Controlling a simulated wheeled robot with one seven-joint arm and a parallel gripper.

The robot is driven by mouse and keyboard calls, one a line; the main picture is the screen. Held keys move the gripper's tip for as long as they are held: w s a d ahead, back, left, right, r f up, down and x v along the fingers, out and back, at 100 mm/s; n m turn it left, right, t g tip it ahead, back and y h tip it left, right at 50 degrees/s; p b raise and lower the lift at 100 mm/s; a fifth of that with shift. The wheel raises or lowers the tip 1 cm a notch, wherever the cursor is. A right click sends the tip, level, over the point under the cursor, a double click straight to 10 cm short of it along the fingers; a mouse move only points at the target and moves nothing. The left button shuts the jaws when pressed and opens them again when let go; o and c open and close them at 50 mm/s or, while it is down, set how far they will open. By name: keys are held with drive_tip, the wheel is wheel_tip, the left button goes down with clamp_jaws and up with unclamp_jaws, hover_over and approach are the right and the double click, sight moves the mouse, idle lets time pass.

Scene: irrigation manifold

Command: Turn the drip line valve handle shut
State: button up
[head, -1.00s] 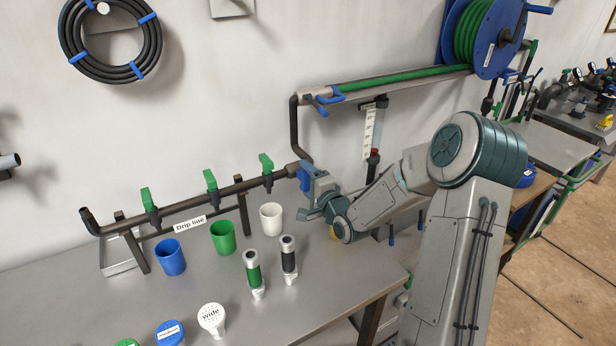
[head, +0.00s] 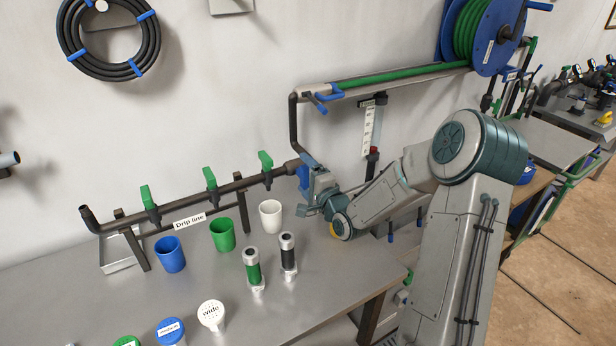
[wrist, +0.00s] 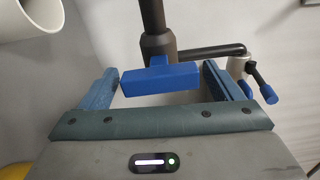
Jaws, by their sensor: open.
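The drip line pipe (head: 190,203) runs along the back of the bench, with a "Drip line" label (head: 189,221) below it. The blue valve handle (wrist: 160,79) shows in the wrist view as a short bar across a dark pipe. It lies between my open fingers, with visible gaps at both sides. My gripper (wrist: 162,86) is open and empty. In the head view my gripper (head: 307,181) is at the right end of the drip line and partly hides the handle there.
Three green-handled taps, one of them a green tap (head: 211,179), stand along the pipe. Blue (head: 170,255), green (head: 222,235) and white (head: 270,216) cups stand in front. A blue-handled valve (head: 325,101) is above my gripper.

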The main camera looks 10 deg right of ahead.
drive_tip(key=b+v, duration=0.1)
drive_tip(key=v, duration=1.2)
drive_tip(key=shift+s, duration=0.35)
drive_tip(key=shift+d, duration=0.1)
